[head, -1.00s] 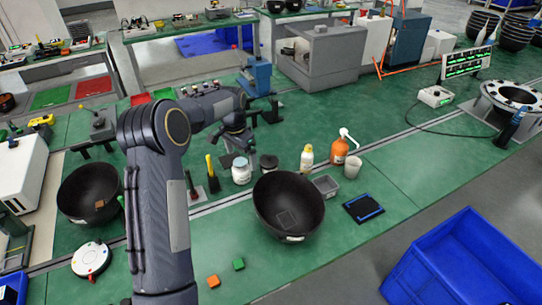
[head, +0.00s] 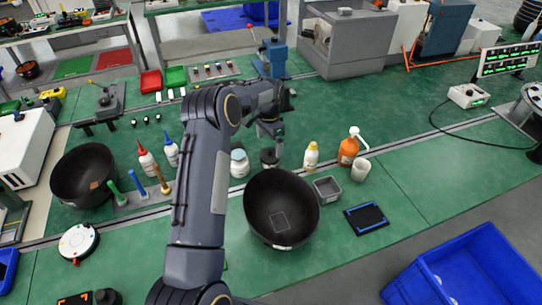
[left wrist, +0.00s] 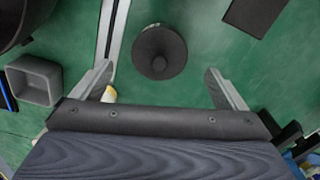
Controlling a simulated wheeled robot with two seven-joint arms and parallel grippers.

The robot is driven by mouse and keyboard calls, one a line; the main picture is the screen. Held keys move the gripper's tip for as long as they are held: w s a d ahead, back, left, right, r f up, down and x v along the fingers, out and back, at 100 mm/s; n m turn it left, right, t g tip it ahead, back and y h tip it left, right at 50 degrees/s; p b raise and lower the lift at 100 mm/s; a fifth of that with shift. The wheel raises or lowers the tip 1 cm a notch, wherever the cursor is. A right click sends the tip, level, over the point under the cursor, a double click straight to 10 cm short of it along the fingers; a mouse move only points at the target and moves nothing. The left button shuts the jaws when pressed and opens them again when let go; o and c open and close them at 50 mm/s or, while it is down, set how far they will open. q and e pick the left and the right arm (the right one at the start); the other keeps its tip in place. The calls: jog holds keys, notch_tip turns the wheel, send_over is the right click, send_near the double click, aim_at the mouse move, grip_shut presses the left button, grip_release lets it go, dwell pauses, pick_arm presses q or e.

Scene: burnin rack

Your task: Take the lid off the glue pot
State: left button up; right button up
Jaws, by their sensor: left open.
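The glue pot (head: 269,158) is a small dark round pot on the green bench, behind the large black bowl. In the left wrist view its round dark lid (left wrist: 150,44) with a knob in the middle shows from above, and the lid is on. My left gripper (head: 271,131) is just above the pot. In the left wrist view its two fingers are spread (left wrist: 159,69), with nothing between them; the lid lies a little beyond the fingertips. My right gripper is not in view.
A white jar (head: 239,165) stands just left of the pot, a yellow-capped bottle (head: 311,156) to its right. The black bowl (head: 262,225) is in front. A grey tray (head: 328,190) and an orange pump bottle (head: 348,152) stand further right.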

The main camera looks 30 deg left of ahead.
aim_at(269, 150)
pick_arm(q)
notch_tip(269, 150, down, 5)
jog(key=shift+r+b, duration=0.15)
jog(key=shift+b, duration=0.85)
jog(key=shift+r, duration=0.1)
jog(key=c, duration=1)
jog(key=shift+c, duration=0.2)
jog(key=shift+r, duration=0.1)
